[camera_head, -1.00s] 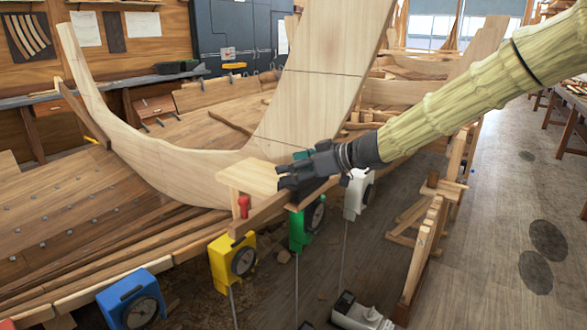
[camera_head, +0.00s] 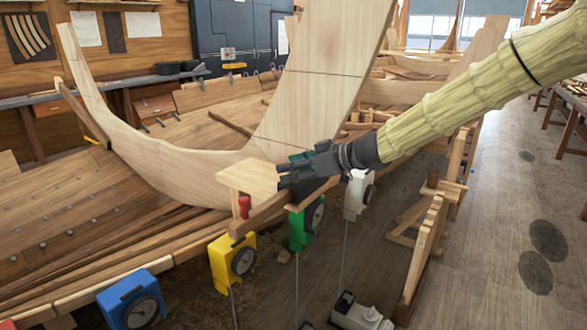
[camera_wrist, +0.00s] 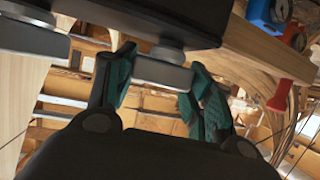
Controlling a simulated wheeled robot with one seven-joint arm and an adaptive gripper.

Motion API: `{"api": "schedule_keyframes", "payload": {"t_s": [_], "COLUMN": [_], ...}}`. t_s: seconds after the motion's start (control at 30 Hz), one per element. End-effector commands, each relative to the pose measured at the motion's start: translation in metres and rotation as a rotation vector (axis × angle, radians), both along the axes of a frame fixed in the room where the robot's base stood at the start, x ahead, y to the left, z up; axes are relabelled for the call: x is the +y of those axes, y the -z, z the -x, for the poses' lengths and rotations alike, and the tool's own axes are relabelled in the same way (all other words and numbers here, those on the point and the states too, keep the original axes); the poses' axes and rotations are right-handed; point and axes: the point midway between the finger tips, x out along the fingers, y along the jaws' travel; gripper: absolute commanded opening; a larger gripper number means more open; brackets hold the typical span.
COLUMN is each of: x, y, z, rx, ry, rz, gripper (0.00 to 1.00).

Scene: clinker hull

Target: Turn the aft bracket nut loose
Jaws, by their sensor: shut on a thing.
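In the wrist view, a grey, flat-sided metal nut (camera_wrist: 161,72) hangs on a short round stem under a dark bracket (camera_wrist: 150,15). My gripper (camera_wrist: 165,78) has its green-padded fingers on either side of this nut and is shut on it. A second grey nut (camera_wrist: 32,36) shows at the upper left, apart from the fingers. In the head view, my gripper (camera_head: 290,178) is at the wooden beam beside the pale upright plank. The held nut is hidden there behind the gripper, and I cannot tell from the pictures which nut is the aft one.
A yellow dial box (camera_head: 232,262), a green one (camera_head: 299,230), a white one (camera_head: 356,195) and a blue one (camera_head: 130,300) hang along the beam. A red peg (camera_head: 244,206) stands near my gripper.

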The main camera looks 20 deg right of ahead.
Motion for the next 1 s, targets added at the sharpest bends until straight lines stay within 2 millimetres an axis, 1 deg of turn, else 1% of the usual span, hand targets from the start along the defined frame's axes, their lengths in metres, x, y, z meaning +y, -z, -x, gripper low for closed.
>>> {"api": "schedule_keyframes", "payload": {"t_s": [0.63, 1.0], "x": [-0.0004, -0.0007], "y": [-0.0029, -0.0072], "z": [-0.0006, -0.0010], "rx": [-0.002, 0.002], "ry": [-0.024, -0.116], "rz": [0.003, 0.003], "gripper": [0.29, 0.29]}}
